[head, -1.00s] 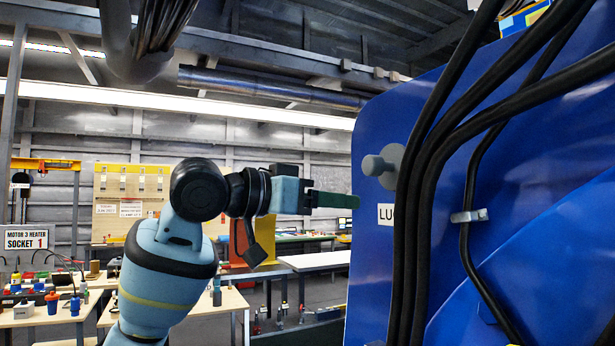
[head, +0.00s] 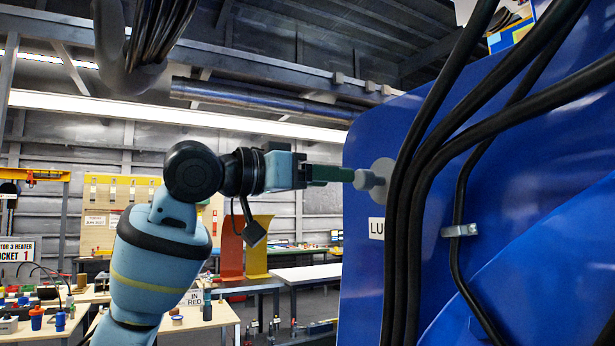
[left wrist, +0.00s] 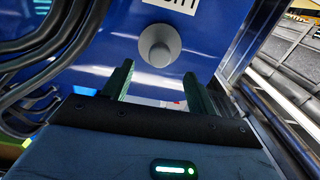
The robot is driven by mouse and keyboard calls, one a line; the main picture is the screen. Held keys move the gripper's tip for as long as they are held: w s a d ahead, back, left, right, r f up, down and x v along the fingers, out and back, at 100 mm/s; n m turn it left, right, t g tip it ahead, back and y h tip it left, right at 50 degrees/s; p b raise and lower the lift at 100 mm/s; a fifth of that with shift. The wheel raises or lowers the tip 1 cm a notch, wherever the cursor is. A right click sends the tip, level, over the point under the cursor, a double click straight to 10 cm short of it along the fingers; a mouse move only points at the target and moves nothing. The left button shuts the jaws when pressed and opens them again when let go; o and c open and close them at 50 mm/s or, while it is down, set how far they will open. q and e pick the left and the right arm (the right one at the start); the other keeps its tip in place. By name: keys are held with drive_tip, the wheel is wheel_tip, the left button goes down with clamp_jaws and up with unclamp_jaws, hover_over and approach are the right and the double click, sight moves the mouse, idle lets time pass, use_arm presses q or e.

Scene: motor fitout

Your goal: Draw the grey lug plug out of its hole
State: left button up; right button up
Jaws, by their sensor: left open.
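The grey lug plug (head: 368,180) sticks out of the blue motor wall (head: 358,275), with a round grey flange behind it. In the left wrist view the plug (left wrist: 159,50) is seen nearly end-on, just beyond the fingertips and roughly midway between them. My left gripper (head: 350,174) points right at the plug, its green fingertips close to the plug's knob in the head view. The left wrist view shows its two fingers (left wrist: 158,75) apart with nothing between them. I cannot tell whether a finger touches the plug. My right gripper is not in view.
Thick black cables (head: 420,190) hang down the motor wall close to the right of the plug. A white label (head: 376,228) sits below the plug. Work tables (head: 200,318) with small items stand behind at the lower left.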

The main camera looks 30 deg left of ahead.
sight(357, 179)
use_arm(q)
drive_tip(key=shift+x, duration=4.15)
drive_tip(key=shift+d, duration=0.1)
drive_tip(key=c, duration=1.2)
drive_tip(key=shift+s, duration=0.15)
drive_tip(key=v, duration=1)
